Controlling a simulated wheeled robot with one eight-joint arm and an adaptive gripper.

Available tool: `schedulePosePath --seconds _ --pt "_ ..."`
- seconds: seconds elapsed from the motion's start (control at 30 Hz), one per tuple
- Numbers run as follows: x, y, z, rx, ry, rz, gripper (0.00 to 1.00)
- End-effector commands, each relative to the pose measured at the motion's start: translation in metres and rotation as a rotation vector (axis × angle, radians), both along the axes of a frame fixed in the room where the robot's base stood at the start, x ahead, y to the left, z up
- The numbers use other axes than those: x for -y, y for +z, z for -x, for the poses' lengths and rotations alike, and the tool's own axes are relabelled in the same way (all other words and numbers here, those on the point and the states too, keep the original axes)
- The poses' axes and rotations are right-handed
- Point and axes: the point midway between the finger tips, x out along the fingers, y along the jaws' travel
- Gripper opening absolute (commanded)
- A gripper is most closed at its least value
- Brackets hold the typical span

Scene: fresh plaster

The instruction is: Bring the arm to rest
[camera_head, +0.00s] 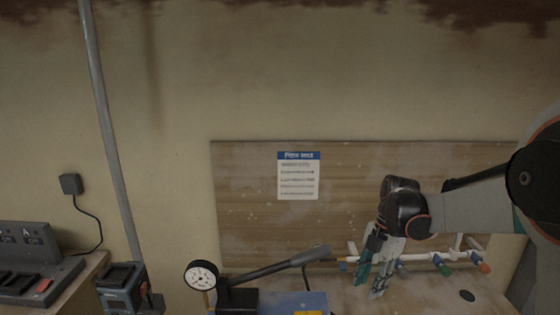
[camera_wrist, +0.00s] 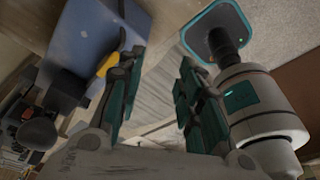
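My arm comes in from the right edge of the head view.
A pressure gauge (camera_head: 201,275) and a pump with a long lever (camera_head: 275,268) stand left of the gripper, by a blue box (camera_head: 300,302). White pipework with coloured valves (camera_head: 443,262) runs close behind the gripper. A wooden backboard (camera_head: 250,200) bears a paper notice (camera_head: 298,177).

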Motion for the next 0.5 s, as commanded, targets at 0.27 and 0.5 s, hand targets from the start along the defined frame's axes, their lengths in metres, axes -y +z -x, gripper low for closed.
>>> schedulePosePath --seconds 0.27,0.5 --pt "-0.007 0.016 0.024 0.039 -0.245 0.056 0.33" --pt "-0.015 0.031 0.063 0.108 -0.632 0.095 0.33"
